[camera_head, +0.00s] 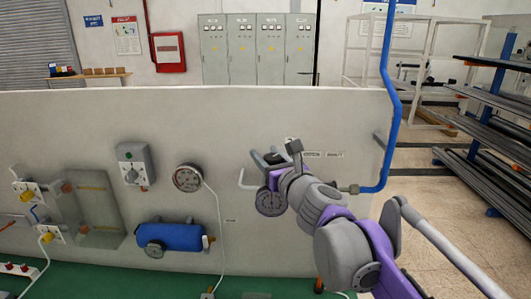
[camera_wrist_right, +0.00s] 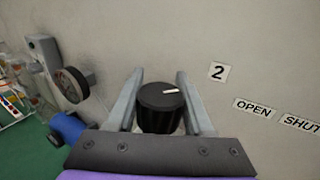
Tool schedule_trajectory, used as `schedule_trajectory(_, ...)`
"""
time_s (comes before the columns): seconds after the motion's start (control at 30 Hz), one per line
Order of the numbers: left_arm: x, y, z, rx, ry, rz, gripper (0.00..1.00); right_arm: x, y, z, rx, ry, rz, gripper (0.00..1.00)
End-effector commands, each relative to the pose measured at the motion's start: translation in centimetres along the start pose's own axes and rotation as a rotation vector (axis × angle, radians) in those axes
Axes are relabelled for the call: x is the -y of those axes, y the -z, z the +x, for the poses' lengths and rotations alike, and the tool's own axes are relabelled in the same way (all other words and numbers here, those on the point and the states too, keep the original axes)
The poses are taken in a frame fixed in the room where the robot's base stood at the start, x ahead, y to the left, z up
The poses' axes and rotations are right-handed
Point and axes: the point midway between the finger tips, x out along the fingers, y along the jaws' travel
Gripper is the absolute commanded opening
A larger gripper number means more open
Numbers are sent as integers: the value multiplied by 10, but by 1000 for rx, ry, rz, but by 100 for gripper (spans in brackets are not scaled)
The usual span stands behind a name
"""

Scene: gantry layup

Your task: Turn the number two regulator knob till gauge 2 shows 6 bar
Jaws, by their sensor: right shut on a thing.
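My right gripper (camera_head: 270,157) is at the wall panel, its two grey fingers on either side of a black ribbed knob (camera_wrist_right: 160,104). The right wrist view shows the gripper (camera_wrist_right: 158,100) shut on this knob, with a white pointer mark on its face aimed to the right. A label "2" (camera_wrist_right: 218,72) is on the panel beside it. My left gripper is not in view.
A grey box with a rotary switch (camera_head: 133,165) and a blue tank (camera_head: 172,236) are on the panel to the left. OPEN (camera_wrist_right: 253,107) and SHUT (camera_wrist_right: 301,122) labels are right of the knob. A blue pipe (camera_head: 391,110) runs down the panel's right end.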

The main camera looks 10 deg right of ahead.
Motion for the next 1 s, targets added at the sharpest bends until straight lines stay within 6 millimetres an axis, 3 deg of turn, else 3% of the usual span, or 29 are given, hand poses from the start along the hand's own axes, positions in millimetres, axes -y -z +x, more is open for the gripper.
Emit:
schedule_trajectory(0.7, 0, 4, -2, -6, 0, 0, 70, 2, 0, 0, -1, 50, -2, 0)
schedule_trajectory(0.73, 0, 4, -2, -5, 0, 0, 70, 2, 0, 0, -1, 50, -2, 53)
schedule_trajectory(0.9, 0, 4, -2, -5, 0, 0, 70, 2, 0, 0, 0, 50, -1, 82)
schedule_trajectory(1.0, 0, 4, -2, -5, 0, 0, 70, 2, 0, 0, 0, 49, -1, 82)
